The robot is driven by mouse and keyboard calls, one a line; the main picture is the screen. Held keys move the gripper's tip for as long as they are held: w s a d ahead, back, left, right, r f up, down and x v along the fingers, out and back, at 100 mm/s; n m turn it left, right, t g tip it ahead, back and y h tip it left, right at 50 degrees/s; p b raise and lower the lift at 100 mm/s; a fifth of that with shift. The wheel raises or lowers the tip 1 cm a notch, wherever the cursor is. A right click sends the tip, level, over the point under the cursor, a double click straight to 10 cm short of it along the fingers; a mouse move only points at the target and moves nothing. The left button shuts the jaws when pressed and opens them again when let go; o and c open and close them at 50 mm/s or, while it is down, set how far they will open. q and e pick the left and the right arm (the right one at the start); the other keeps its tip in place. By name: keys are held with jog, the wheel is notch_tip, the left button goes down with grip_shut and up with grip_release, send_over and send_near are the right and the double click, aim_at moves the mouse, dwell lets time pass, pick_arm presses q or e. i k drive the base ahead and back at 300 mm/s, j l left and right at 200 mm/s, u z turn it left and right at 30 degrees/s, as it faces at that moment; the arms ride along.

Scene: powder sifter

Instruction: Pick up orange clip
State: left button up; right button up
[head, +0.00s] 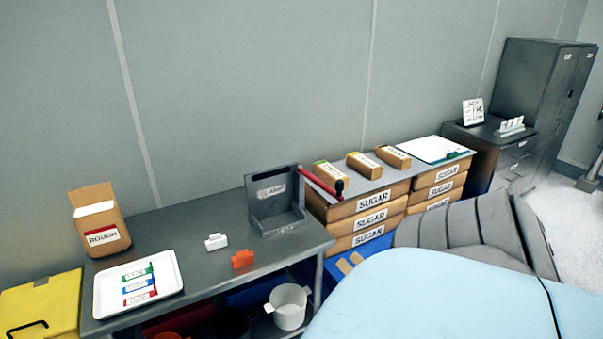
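The orange clip (242,259) lies on the grey metal table (205,275), close to its front edge. A white clip (216,242) of similar shape lies just behind it and to its left. Nothing touches the orange clip in this view. Neither of my grippers shows in the head view.
A white tray (107,298) with several coloured labelled pieces and a box marked ROUGH (100,222) stand at the table's left. A grey holder (275,203) stands at its right end. Stacked sugar boxes (372,218) stand further right. A white pot (289,308) sits below.

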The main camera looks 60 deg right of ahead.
aim_at(243, 258)
jog(key=j+z, duration=0.1)
jog(key=z, duration=0.3)
jog(key=j+z, duration=0.1)
jog(key=z, duration=0.75)
jog(key=k+j+z, duration=0.1)
jog(key=z, duration=0.3)
jog(key=k, duration=0.35)
jog(key=k+u, duration=0.15)
jog(key=u, duration=0.35)
jog(key=k+j+u, duration=0.1)
jog(key=u, duration=0.4)
jog(key=l+u, duration=0.3)
jog(key=u, duration=0.2)
jog(key=l+u, duration=0.25)
jog(key=u, duration=0.25)
jog(key=l, duration=0.25)
jog(key=k+l, duration=0.15)
jog(key=l, duration=0.15)
jog(key=i+l+z, duration=0.3)
jog(key=l, duration=0.2)
jog(key=i+l+z, duration=0.15)
jog(key=l+z, duration=0.2)
jog(key=i+l+z, duration=0.3)
jog(key=i+l, duration=0.05)
jog(key=l, duration=0.1)
